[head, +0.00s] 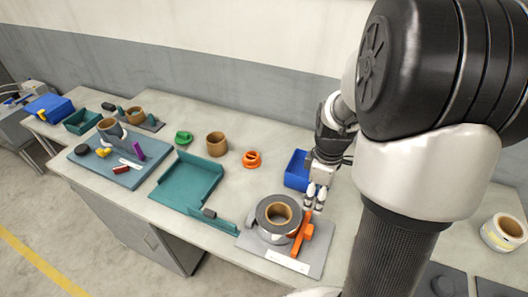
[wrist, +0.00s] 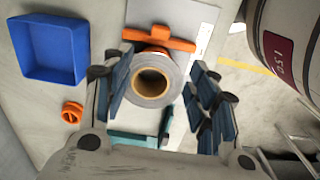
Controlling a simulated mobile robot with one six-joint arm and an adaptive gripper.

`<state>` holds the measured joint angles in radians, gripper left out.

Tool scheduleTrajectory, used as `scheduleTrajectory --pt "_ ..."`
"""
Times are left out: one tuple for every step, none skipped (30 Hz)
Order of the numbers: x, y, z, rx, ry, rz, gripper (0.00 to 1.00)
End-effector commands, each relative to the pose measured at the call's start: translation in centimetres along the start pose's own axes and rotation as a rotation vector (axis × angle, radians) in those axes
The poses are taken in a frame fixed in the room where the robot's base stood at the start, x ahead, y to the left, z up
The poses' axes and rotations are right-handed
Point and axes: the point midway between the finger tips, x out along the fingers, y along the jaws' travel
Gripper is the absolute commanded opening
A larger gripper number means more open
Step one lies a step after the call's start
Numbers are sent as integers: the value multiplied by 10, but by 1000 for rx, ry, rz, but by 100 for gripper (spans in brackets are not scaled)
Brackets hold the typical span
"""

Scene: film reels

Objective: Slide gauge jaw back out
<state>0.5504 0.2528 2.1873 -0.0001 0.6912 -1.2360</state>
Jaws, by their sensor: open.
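The orange gauge (head: 303,236) has a long bar and a crosspiece. It lies on a grey plate (head: 255,250), against the right side of a grey film reel with a tan core (head: 279,214). In the wrist view the orange gauge (wrist: 158,40) touches or nearly touches the far edge of the reel (wrist: 153,80). Which part of the gauge slides I cannot tell. My gripper (head: 315,203) is open and empty, above and just behind the gauge in the head view. In the wrist view its fingers (wrist: 158,82) stand apart, either side of the reel in the picture.
A blue bin (head: 297,170) stands just behind my gripper. An orange ring (head: 251,159), a brown roll (head: 216,144) and a teal tray (head: 188,183) are left of it. A white label strip (head: 287,261) lies on the plate's front edge. Another roll (head: 504,232) stands far right.

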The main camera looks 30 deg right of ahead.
Motion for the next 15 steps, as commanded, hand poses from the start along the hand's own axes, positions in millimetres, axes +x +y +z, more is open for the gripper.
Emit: scheduleTrajectory --pt "4 2 3 -9 -2 -7 53" --pt "7 3 4 -15 -3 -9 53" --pt "10 4 4 -20 -4 -11 53" --pt "12 4 5 -21 -4 -12 53" --pt "15 4 5 -22 -4 -13 53" --pt "20 4 5 -22 -4 -13 53" --pt "25 3 4 -22 -4 -13 53" --pt "30 3 5 -22 -5 -14 53" --pt "38 2 5 -22 -5 -15 53" --pt "44 2 5 -22 -5 -14 53" --pt "50 2 5 -22 -5 -15 53" --pt "59 2 4 -22 -5 -15 53" --pt "66 2 5 -22 -5 -15 53" --pt "73 2 5 -22 -5 -15 53" --pt "82 2 5 -22 -5 -15 53"
